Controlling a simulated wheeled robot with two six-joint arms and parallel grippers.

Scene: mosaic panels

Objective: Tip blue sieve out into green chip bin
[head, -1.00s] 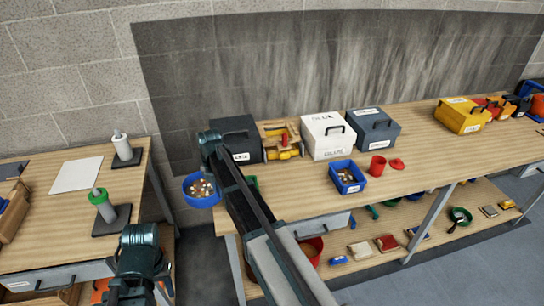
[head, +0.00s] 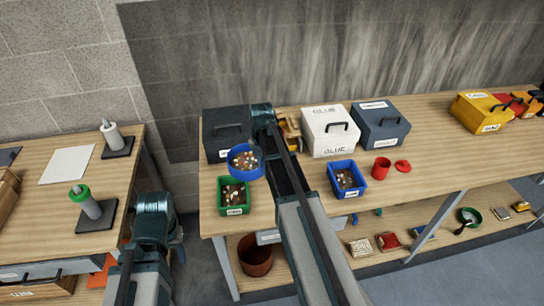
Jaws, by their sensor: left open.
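The blue sieve (head: 233,168) is a round blue bowl with brown and pale chips inside. It is held roughly level above the bench, just over the back edge of the green chip bin (head: 245,209). The green bin is a small labelled box near the bench's left end, with brown contents and a few pale bits showing. My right gripper (head: 262,125) is beside the sieve's upper right side; its fingertips are hidden, but the sieve moves with it. My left gripper (head: 152,208) is open and empty, low between the two benches, away from the sieve.
The left bench (head: 70,215) holds a green-ringed post (head: 84,202).

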